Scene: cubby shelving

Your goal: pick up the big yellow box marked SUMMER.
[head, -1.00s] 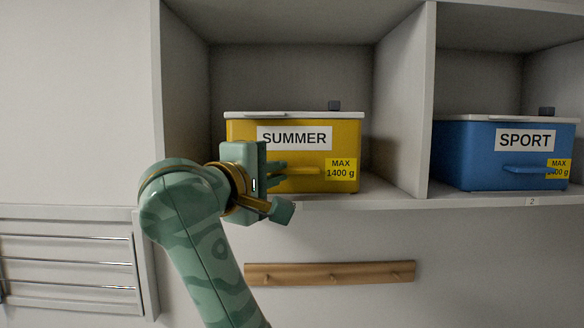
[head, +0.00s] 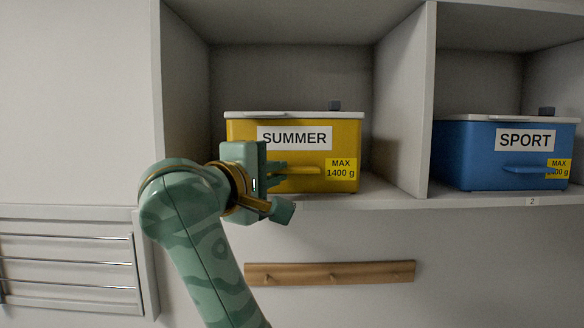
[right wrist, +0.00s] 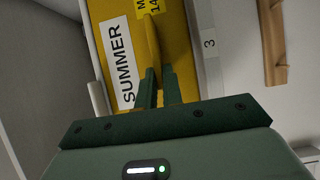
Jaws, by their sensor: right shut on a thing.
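The big yellow box marked SUMMER (head: 240,135) sits in the cubby on the shelf, with a white lid and a yellow handle on its front. It also shows in the right wrist view (right wrist: 175,50), turned sideways. My right gripper (head: 284,170) is at the front of the box, shut on its handle (head: 305,171). In the right wrist view the fingers (right wrist: 155,88) close on the handle (right wrist: 152,42). The box rests on the shelf board. My left gripper is not in view.
A blue box marked SPORT (head: 470,155) stands in the cubby to the right, behind a grey divider (head: 405,100). Below the shelf are a wooden peg rail (head: 330,272) and, at left, a metal rack (head: 70,262). The cubby has free room above the yellow box.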

